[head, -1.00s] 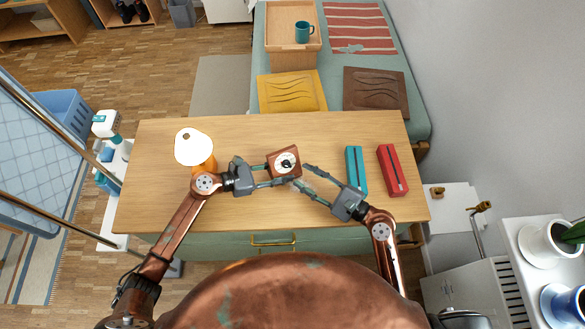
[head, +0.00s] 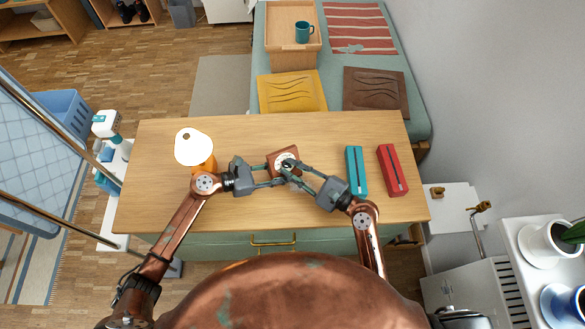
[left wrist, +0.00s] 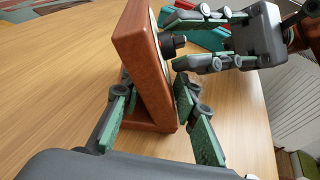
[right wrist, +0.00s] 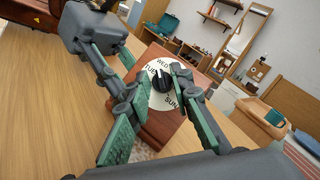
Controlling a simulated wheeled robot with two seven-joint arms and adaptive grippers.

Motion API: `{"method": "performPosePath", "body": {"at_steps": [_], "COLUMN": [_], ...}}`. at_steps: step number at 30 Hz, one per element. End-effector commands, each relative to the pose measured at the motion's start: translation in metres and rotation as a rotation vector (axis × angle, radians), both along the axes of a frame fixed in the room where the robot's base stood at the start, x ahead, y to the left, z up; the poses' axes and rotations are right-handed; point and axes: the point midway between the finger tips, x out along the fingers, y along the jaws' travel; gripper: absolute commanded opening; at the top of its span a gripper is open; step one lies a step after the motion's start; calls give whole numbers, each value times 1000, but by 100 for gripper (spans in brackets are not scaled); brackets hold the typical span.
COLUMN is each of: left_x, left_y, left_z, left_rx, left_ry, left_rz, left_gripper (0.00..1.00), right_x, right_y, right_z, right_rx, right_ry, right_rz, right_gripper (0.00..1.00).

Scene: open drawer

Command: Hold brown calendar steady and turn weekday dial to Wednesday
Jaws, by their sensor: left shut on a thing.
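The brown calendar (head: 276,155) stands on the wooden table, a tilted wooden block with a round white weekday dial (right wrist: 152,98) and a black knob (right wrist: 161,82). TUE, WED and SUN are readable in the right wrist view; the knob's white mark points up near TUE and WED, but I cannot tell exactly which. My left gripper (head: 274,174) is shut on the calendar, one finger on each side of its body (left wrist: 142,50). My right gripper (head: 290,172) is open at the dial, its fingers on either side of the knob (left wrist: 172,44), with no clear contact visible.
A teal box (head: 356,172) and a red box (head: 392,170) lie on the table (head: 240,132) to the right. A lamp with a white shade (head: 193,147) and orange base stands at left. The table behind the calendar is clear.

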Motion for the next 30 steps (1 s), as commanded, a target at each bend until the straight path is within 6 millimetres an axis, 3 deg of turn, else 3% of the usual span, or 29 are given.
{"method": "performPosePath", "body": {"at_steps": [1,8,21,29,30], "left_x": [-2,-2,-1,-1,-1], "left_y": [1,1,1,1,1], "left_z": [-7,-7,-7,-7,-7], "left_rx": [11,12,11,11,11], "left_ry": [6,6,7,7,7], "left_rz": [-1,0,0,0,0], "left_gripper": [15,15,15,14,14], "right_x": [0,-1,-3,-2,-2], "right_y": [0,1,2,2,2], "right_z": [-1,-2,-3,-3,-3], "right_rx": [0,-1,162,168,167], "right_ry": [2,2,66,67,67], "right_rz": [2,2,-104,-109,-109], "right_gripper": [15,0,0,0,19]}}
